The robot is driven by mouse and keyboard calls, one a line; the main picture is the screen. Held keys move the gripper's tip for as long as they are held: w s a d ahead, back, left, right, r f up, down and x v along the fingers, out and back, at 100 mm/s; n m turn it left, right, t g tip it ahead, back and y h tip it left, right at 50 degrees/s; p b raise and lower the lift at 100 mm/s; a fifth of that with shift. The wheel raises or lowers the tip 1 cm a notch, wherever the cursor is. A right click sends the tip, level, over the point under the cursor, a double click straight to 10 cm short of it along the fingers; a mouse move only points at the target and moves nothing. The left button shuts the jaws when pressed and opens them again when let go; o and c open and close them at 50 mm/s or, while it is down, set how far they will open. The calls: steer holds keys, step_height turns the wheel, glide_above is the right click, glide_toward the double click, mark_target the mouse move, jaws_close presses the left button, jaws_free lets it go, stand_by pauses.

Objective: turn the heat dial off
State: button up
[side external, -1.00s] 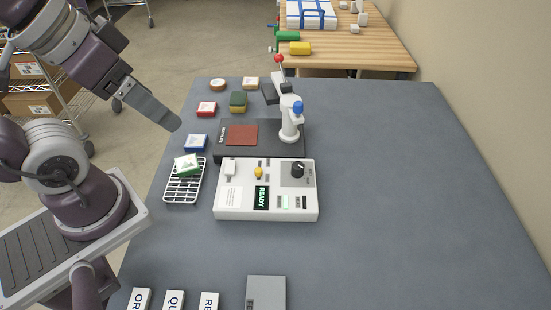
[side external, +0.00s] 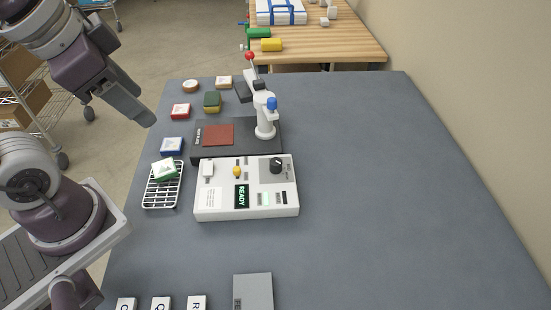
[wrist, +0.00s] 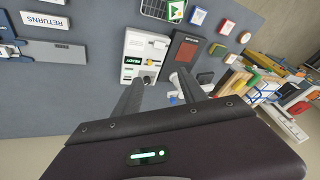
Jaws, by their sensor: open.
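The heat dial looks to be the black round knob (side external: 276,166) on the grey panel at the upper right of the white control box (side external: 215,212). Its setting is too small to read. The box carries a lit READY display (side external: 241,196), a yellow knob (side external: 237,171) and small buttons. My gripper (side external: 150,119) is high at the upper left in the side view, well apart from the box. In the wrist view my gripper (wrist: 161,77) is open and empty, and the white control box (wrist: 134,50) lies beyond its fingertips.
Behind the box stands a dark press base (side external: 240,148) with a white post, blue knob (side external: 272,103) and red-tipped lever (side external: 250,56). A wire rack (side external: 150,200) with a green-and-white block (side external: 164,170) is at its left. The table (side external: 390,200) is clear to the right.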

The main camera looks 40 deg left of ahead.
steer(key=w+d+f+m+g+y, duration=0.1)
steer(key=w+f+m+g, duration=0.15)
steer(key=w+m, duration=0.7)
steer(key=m+g+h, duration=0.2)
steer(key=m, duration=1.5)
glide_above(276, 161)
steer(key=f, duration=1.4)
steer(key=shift+s+a+f, duration=0.1)
steer(key=shift+s+a, duration=0.05)
steer(key=shift+a, duration=0.05)
steer(key=f, duration=0.6)
steer(key=shift+d+f, duration=0.2)
steer(key=shift+f, duration=0.65)
jaws_close()
